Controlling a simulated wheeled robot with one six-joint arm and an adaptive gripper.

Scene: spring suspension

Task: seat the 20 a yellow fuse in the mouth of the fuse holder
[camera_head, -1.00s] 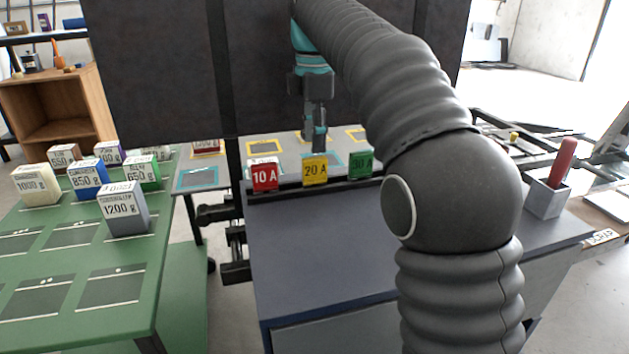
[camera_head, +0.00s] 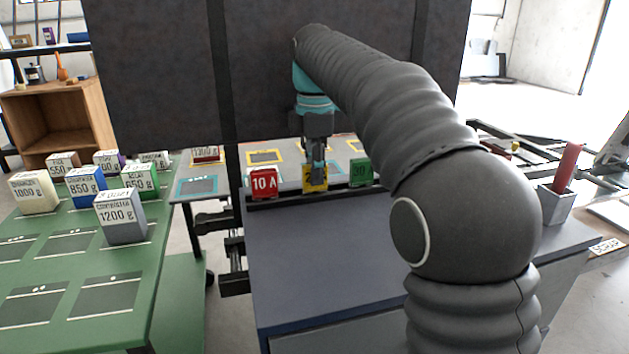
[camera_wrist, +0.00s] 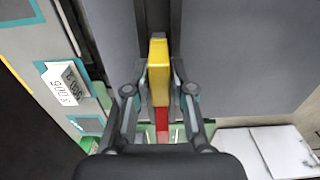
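The yellow 20 A fuse (camera_head: 308,186) stands upright in a row between a red 10 A fuse (camera_head: 263,183) and a green 30 A fuse (camera_head: 360,172), at the far edge of the dark cabinet top. My gripper (camera_head: 315,181) is lowered at the yellow fuse, one finger covering part of its label. In the wrist view my gripper (camera_wrist: 159,72) has a finger on each side of the yellow fuse (camera_wrist: 158,60), with what look like narrow gaps, so it seems open. I cannot make out the fuse holder's mouth in either view.
The dark cabinet top (camera_head: 330,265) is mostly clear in front of the fuses. A grey box (camera_head: 554,204) with a red-handled thing stands at right. A green table (camera_head: 125,275) with several labelled weights is at left. A dark panel (camera_head: 160,75) rises behind.

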